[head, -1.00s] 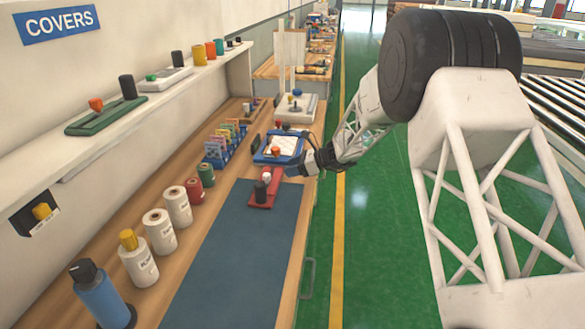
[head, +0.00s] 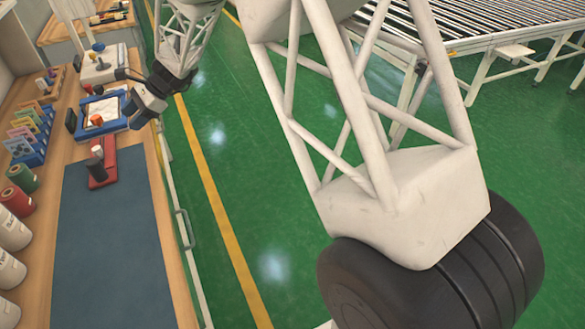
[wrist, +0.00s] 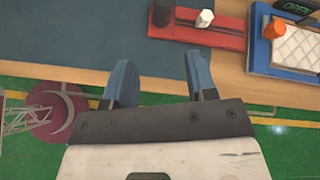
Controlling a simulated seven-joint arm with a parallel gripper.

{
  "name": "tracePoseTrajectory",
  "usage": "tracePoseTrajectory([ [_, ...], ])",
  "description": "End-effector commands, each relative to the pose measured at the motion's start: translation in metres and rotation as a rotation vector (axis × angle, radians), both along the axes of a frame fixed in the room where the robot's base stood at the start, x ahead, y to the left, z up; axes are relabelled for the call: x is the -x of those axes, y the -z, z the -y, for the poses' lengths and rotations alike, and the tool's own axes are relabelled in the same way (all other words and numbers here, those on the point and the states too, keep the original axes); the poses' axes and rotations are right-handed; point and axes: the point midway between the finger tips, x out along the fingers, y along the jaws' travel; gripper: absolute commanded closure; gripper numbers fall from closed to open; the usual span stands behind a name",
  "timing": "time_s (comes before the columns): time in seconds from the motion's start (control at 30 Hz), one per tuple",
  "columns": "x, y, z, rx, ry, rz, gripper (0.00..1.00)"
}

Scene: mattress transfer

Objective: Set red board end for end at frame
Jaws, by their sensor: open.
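The red board (head: 103,174) lies along the bench near its front edge, one end close to the blue frame (head: 88,132). It carries a dark knob and a white knob; in the wrist view the board (wrist: 215,40) has the white knob nearer the frame (wrist: 256,60). My gripper (head: 133,112) is open and empty at the bench's front edge beside the frame. In the wrist view its blue fingers (wrist: 158,75) are apart, with the board beyond them to the upper right.
A dark blue mat (head: 110,245) covers the bench on the near side of the board. Thread spools (head: 15,200) and a blue rack of cards (head: 32,140) stand along the left. A drawer handle (head: 183,228) sticks out from the bench front.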

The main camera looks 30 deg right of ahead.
Motion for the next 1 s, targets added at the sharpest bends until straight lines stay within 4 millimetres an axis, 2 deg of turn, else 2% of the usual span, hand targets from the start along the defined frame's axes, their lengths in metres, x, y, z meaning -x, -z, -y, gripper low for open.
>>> tracePoseTrajectory([
  [0.03, 0.014, -0.012, 0.009, 0.026, -0.024, 0.034, 0.48],
  [0.1, 0.033, -0.024, 0.021, 0.063, -0.061, 0.079, 0.48],
  [0.53, 0.152, -0.081, 0.096, 0.304, -0.296, 0.344, 0.48],
  [1.0, 0.289, -0.106, 0.174, 0.579, -0.582, 0.584, 0.48],
])
